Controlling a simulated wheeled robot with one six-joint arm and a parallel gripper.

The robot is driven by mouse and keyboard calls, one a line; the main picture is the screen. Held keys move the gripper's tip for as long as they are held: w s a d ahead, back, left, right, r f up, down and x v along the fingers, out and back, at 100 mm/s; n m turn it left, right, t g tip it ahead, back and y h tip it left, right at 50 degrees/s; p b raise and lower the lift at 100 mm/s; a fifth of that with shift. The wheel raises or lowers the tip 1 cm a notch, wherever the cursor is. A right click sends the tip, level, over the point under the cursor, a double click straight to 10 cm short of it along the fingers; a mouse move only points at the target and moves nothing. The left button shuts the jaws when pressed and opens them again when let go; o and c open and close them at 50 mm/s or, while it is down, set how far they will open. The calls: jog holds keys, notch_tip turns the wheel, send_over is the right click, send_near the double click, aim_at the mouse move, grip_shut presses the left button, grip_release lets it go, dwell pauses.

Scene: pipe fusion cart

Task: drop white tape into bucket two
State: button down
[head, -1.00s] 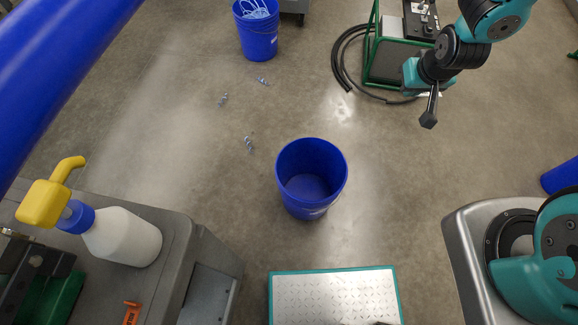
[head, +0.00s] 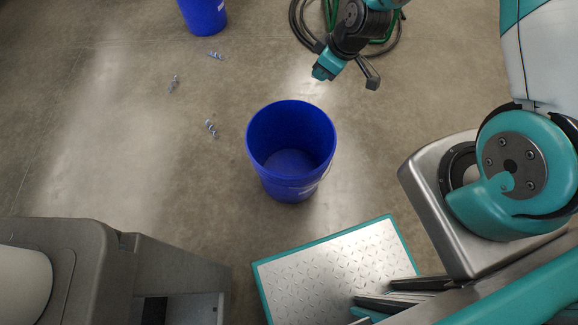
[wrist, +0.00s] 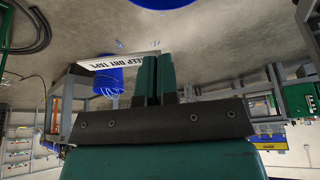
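My gripper (head: 325,72) is above the floor just beyond the near blue bucket (head: 262,178), outside its rim. In the wrist view my gripper's two green fingers (wrist: 157,80) stand close together. A flat white strip, the white tape (wrist: 105,60), lettered "KEEP DRY TAPE", sticks out to the left from the fingers and seems held by them; its right end is hidden. I cannot make out the tape in the head view. The near bucket stands upright and looks empty inside. A second blue bucket (head: 204,14) is cut off at the top left. No bucket number is readable.
Small metal pieces (head: 211,128) lie on the floor left of the near bucket. Black hose (head: 300,25) lies on the floor behind my gripper.

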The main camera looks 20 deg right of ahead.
jog(key=a+f+n+g+b, duration=0.1)
jog(key=a+f+n+b, duration=0.1)
jog(key=f+b, duration=0.8)
jog(key=a+f+n+g+y+b, duration=0.1)
jog(key=f+n+b, duration=0.4)
jog(key=f+b, duration=0.6)
notch_tip(320, 180, down, 5)
jog(key=shift+s+a+g, duration=0.3)
jog(key=shift+s+a, duration=0.05)
jog(key=shift+a, duration=0.2)
jog(key=c, duration=1.3)
grip_release()
jog(key=shift+r, duration=0.1)
jog(key=p+v, duration=0.6)
jog(key=v, duration=1.1)
jog(key=shift+d+p, duration=0.3)
jog(key=shift+r, duration=0.15)
